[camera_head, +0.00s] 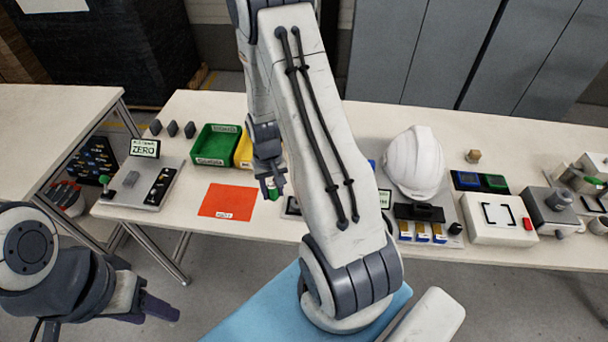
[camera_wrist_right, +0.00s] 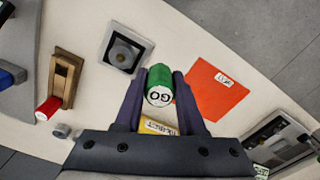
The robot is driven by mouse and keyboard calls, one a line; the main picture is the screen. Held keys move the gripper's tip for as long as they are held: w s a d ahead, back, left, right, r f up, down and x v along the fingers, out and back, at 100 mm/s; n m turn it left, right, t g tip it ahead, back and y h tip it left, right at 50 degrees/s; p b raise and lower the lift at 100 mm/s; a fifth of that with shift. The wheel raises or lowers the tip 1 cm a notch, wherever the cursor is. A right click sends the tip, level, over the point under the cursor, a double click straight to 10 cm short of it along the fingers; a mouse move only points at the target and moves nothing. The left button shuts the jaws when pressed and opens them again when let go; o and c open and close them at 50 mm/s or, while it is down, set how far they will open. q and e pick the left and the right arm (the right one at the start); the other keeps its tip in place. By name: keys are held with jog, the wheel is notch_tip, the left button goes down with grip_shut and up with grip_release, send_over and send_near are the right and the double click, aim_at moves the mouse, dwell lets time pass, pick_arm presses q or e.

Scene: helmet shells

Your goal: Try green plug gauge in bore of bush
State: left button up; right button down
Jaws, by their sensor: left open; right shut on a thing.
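My right gripper (camera_head: 272,187) is shut on the green plug gauge, which shows as a green bit (camera_head: 272,190) in the head view. In the right wrist view the green gauge (camera_wrist_right: 160,78) sits between the fingers (camera_wrist_right: 158,100), its white end marked GO facing the camera. A grey round bush (camera_wrist_right: 124,53) sits in a dark square holder on a pale plate, up and left of the gauge and apart from it. In the head view my arm covers part of that holder (camera_head: 292,206). My left gripper (camera_head: 150,300) is open and empty, off the table at lower left.
An orange-red sheet (camera_head: 229,201) lies left of the right gripper. Behind are a green bin (camera_head: 215,146) and a yellow bin (camera_head: 243,152). A wooden block (camera_wrist_right: 66,75) with a red piece (camera_wrist_right: 48,108) stands beyond the bush. A white helmet (camera_head: 414,163) stands right of my arm.

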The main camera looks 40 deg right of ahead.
jog(key=d+f+m+b, duration=0.1)
jog(key=d, duration=0.1)
jog(key=s+d+f+m+b, duration=0.1)
jog(key=d, duration=0.1)
jog(key=s+d+f+m+b, duration=0.1)
jog(key=d, duration=0.1)
jog(key=shift+d+f, duration=0.1)
jog(key=shift+d, duration=0.25)
jog(key=shift+f+b, duration=0.45)
jog(key=shift+f, duration=0.25)
jog(key=shift+s, duration=0.1)
dwell(0.8)
jog(key=shift+f+b, duration=0.6)
jog(key=shift+f, duration=0.45)
dwell(1.1)
jog(key=shift+r, duration=0.1)
dwell(0.5)
jog(key=shift+r+p, duration=2.65)
jog(key=shift+r, duration=0.3)
jog(key=shift+a, duration=0.1)
